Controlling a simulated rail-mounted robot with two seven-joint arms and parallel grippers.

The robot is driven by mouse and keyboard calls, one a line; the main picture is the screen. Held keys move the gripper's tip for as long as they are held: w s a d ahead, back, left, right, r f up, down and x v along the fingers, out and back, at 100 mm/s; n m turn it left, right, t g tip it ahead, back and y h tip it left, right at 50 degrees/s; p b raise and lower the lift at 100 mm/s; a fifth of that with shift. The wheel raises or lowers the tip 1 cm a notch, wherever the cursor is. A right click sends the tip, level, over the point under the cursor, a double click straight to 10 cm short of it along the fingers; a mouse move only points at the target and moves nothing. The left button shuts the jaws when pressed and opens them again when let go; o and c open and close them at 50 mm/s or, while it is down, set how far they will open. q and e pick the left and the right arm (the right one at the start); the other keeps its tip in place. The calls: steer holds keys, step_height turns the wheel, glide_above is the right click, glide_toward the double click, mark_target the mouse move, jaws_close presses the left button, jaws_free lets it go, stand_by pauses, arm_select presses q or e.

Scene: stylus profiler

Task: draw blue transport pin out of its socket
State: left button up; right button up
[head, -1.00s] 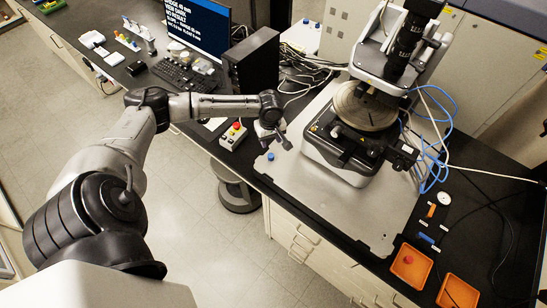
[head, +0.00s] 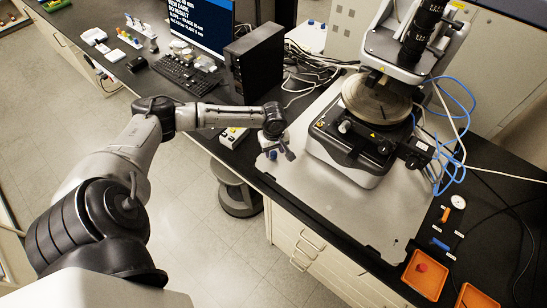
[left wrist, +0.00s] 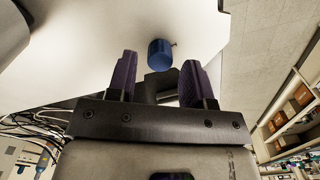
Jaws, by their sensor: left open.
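The blue transport pin (head: 272,155) stands near the left edge of the grey base plate (head: 365,215) of the profiler. In the left wrist view the pin (left wrist: 159,48) shows as a short blue cylinder with a small stub at its side, against the pale plate. My left gripper (head: 288,153) is close beside the pin in the head view. In the left wrist view its open fingers (left wrist: 158,66) stand on either side of the pin's line, apart from it. The socket is hidden. My right gripper is not in view.
The profiler (head: 350,140) stands on the plate, with blue cables (head: 455,120) at its right. Orange trays (head: 402,280) and small parts lie at lower right.

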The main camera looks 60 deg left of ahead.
arm_select(q)
steer(key=shift+f, duration=0.8)
steer(key=shift+p, duration=0.3)
steer(key=shift+p, duration=0.35)
jaws_close()
stand_by(0.3)
